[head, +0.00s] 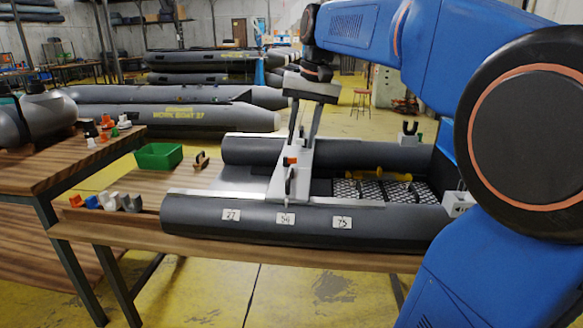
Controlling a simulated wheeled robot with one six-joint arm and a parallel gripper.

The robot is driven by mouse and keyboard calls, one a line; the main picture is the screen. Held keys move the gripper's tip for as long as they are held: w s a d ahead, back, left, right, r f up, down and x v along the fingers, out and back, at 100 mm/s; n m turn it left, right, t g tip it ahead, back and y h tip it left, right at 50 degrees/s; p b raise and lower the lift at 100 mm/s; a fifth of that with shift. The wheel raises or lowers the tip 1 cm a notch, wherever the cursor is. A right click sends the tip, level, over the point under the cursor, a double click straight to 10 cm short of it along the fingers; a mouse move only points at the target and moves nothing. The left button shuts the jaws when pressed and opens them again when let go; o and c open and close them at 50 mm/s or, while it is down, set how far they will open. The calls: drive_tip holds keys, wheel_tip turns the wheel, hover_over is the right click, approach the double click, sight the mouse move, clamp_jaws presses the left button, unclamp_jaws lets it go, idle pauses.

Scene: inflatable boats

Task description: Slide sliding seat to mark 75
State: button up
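The sliding seat (287,188) is a pale board lying across both grey tubes of a small inflatable boat (385,222). It has an orange part and a dark upright part on top. Its near end stands about above the label 56 (285,218). The label 75 (342,222) is to the right of it, and the label 27 (231,215) to the left. My gripper (300,142) points down over the far part of the seat. Its two long fingers are apart, with the tips at or just over the seat. Whether they grip it is unclear.
Black mesh crates with yellow items (372,188) lie between the tubes to the right of the seat. A green bin (158,156) and small coloured parts (105,201) are on the wooden bench at the left. My blue arm covers the right side.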

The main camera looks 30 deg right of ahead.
drive_tip(key=m, duration=0.1)
approach(290, 173)
drive_tip(key=shift+g+y, duration=0.3)
drive_tip(key=shift+g, duration=0.1)
drive_tip(key=f, duration=0.2)
drive_tip(key=w+f, duration=0.1)
drive_tip(key=f, duration=0.4)
drive_tip(key=shift+w+a+f, duration=0.25)
drive_tip(key=shift+w+f, duration=0.1)
clamp_jaws()
